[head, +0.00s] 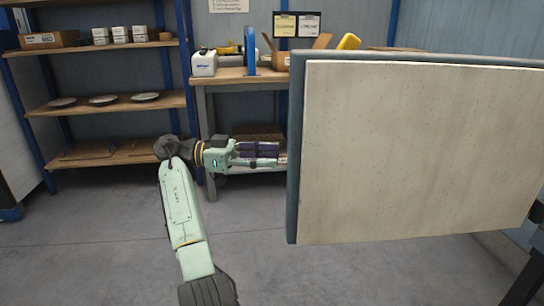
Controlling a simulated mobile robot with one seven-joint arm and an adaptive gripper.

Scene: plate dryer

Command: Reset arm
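My arm is in the head view, a pale green arm rising from the bottom centre and bending right at its dark wrist. My gripper (270,156) points to the right, towards the left edge of a large panel. No held object is visible. The fingertips are beside or partly behind the panel's edge, and I cannot tell whether they touch it.
A large pale panel (415,150) with a dark blue-grey edge fills the right side. A shelf (105,101) with plates and boxes stands at the back left. A workbench (235,76) holding a white canister (204,64) is behind my gripper. The floor (110,250) at left is clear.

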